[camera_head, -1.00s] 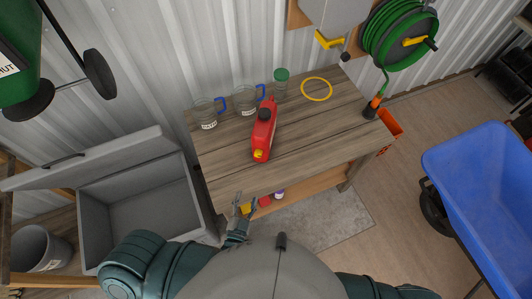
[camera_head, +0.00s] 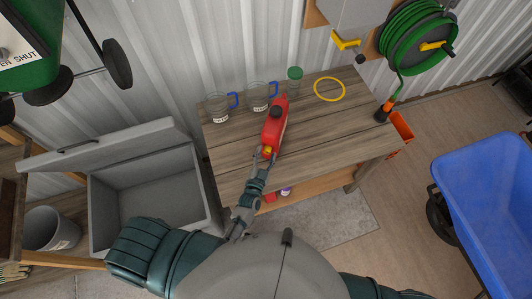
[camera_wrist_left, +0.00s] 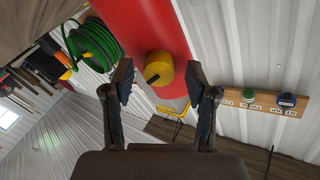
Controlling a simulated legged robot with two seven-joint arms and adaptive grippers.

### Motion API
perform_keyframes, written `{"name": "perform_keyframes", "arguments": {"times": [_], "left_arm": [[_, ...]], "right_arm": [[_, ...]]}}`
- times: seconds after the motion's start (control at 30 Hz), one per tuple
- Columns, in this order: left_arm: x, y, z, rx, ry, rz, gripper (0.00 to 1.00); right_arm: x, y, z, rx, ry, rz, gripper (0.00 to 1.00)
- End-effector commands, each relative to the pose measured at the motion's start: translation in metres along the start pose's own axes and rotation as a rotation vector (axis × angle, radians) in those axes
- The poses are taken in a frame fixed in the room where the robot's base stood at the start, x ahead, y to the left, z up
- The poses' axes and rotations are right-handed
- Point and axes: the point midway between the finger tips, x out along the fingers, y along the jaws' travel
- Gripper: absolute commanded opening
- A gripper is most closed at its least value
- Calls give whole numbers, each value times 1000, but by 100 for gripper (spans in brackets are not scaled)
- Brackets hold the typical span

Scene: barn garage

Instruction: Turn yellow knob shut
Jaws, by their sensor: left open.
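My left gripper (camera_head: 265,153) is at the near end of the canister. In the left wrist view its open fingers (camera_wrist_left: 160,78) are on either side of the knob, with gaps showing on both sides. My right gripper is not in view.
Two clear jugs with blue handles (camera_head: 259,96), a green-lidded jar (camera_head: 294,79) and a yellow ring (camera_head: 329,89) stand on the workbench (camera_head: 340,125). A green hose reel (camera_head: 417,40) hangs behind. A grey open chest (camera_head: 150,205) is left, a blue cart (camera_head: 490,190) right.

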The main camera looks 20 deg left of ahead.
Motion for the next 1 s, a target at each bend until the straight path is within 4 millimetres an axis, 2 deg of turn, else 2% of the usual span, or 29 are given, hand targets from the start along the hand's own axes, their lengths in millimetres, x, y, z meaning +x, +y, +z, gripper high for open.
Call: {"name": "perform_keyframes", "arguments": {"times": [0.33,0.37,0.57,0.6,1.0], "left_arm": [[5,0,0,-1,-1,0,57],[5,0,0,-1,-1,0,52],[5,0,0,-1,-1,0,2],[5,0,0,-1,-1,1,0],[5,0,1,-72,-2,1,0]], "right_arm": [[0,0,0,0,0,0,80],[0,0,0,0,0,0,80],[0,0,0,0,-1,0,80],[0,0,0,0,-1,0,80],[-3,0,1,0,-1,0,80]]}}
